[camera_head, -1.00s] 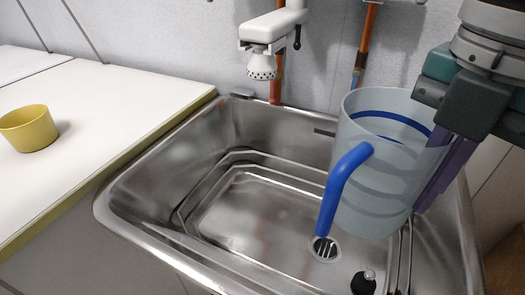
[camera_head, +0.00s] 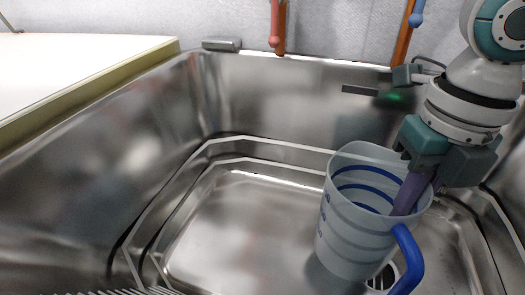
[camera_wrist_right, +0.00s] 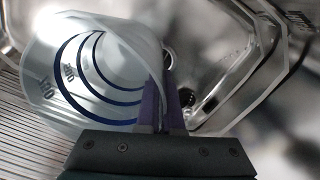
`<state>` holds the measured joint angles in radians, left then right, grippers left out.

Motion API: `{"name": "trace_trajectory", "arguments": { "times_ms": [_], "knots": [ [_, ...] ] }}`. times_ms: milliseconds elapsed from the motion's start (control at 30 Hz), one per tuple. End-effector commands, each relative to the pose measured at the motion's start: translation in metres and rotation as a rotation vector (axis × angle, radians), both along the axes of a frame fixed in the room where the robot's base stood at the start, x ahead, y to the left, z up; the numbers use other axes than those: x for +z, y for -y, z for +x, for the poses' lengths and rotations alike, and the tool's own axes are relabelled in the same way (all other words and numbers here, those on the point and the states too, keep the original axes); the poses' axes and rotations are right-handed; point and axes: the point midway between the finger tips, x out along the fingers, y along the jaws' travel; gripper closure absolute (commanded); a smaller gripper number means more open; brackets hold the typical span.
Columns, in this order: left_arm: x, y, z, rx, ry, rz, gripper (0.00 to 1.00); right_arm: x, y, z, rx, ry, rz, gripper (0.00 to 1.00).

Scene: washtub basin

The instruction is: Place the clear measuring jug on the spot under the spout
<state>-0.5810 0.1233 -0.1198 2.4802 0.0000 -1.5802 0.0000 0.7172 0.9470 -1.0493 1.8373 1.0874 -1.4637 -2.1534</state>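The clear measuring jug (camera_head: 345,235) has blue markings and a blue handle (camera_head: 408,262), which points toward the front right. It is nearly upright, slightly tilted, inside the metal basin at the right. My right gripper (camera_head: 408,195) is shut on the jug's rim wall, with its purple fingers on either side. In the right wrist view the jug (camera_wrist_right: 75,75) opens toward the camera, and the fingers (camera_wrist_right: 162,108) pinch its wall. I cannot tell whether the jug's base touches the basin floor. The spout is out of view now. My left gripper is not in view.
The steel basin (camera_head: 100,130) has high walls and a stepped floor. The drain (camera_head: 383,277) lies beside the jug's base, partly hidden. A white counter (camera_head: 70,70) adjoins at the left. Pipes (camera_head: 402,35) run up the back wall. The left floor of the basin is clear.

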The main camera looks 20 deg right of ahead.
Motion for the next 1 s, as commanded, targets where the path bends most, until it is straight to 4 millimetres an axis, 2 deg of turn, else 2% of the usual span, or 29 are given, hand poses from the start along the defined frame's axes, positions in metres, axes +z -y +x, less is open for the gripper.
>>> {"name": "trace_trajectory", "arguments": {
  "times_ms": [33,200,367,533,767,1000],
  "knots": [
    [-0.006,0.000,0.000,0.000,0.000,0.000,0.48,-0.003,-0.016,0.009,0.005,0.004,0.006,1.00],
    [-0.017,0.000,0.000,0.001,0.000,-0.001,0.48,-0.003,-0.058,0.034,0.003,0.003,0.004,1.00],
    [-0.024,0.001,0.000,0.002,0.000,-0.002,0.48,-0.002,-0.082,0.048,0.000,0.000,0.001,1.00],
    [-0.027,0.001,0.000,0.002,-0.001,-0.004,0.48,-0.004,-0.088,0.052,-0.002,0.000,-0.001,1.00],
    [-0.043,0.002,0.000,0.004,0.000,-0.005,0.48,-0.036,-0.088,0.051,-0.001,-0.001,-0.002,1.00],
    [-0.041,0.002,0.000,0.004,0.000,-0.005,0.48,-0.035,-0.088,0.052,-0.001,0.001,-0.001,1.00]
  ]
}}
